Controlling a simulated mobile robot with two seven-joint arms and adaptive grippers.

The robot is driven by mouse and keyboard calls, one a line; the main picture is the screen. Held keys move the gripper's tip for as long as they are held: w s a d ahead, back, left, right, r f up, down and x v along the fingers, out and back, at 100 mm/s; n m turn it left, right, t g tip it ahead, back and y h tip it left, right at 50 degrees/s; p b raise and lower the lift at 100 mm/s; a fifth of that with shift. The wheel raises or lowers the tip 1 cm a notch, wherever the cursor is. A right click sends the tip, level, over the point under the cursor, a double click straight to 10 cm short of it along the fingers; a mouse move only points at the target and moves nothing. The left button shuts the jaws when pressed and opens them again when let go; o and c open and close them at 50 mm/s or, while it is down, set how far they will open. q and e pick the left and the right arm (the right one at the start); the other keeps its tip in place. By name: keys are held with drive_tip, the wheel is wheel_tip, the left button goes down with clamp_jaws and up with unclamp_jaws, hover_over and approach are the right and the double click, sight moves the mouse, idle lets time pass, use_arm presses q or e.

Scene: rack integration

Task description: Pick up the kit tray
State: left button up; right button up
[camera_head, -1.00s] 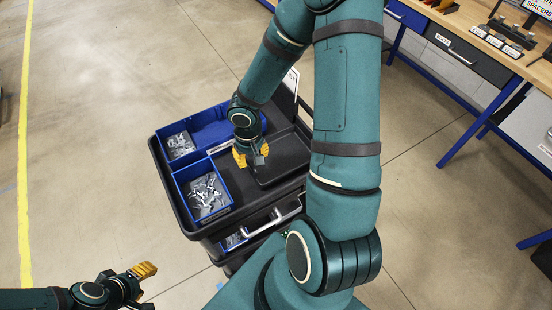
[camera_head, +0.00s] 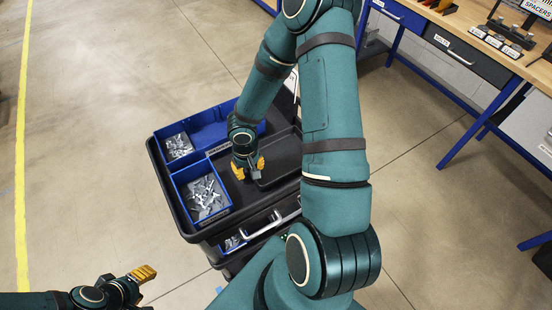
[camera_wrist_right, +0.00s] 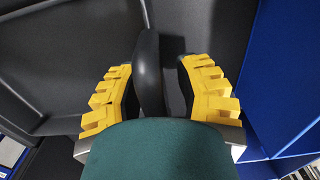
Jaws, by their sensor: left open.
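The kit tray (camera_head: 282,167) is a dark, shallow tray on the right half of the black cart top, partly hidden by my right arm. My right gripper (camera_head: 248,170) points down at the tray's left edge, beside the blue bins. In the right wrist view its yellow fingers (camera_wrist_right: 160,95) are spread, with a dark rounded rim or handle (camera_wrist_right: 149,70) between them, closer to the left finger. I cannot tell whether either finger touches it. My left gripper (camera_head: 145,285) is open and empty at the lower left, above the floor and away from the cart.
A blue bin (camera_head: 226,190) with metal parts stands at the cart's front left; another blue bin (camera_head: 205,116) stands behind it. The cart (camera_head: 178,208) has a drawer handle in front. A workbench (camera_head: 490,55) stands at right. Floor left of the cart is clear.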

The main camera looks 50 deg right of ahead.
clamp_jaws()
drive_tip(key=shift+r, duration=0.1)
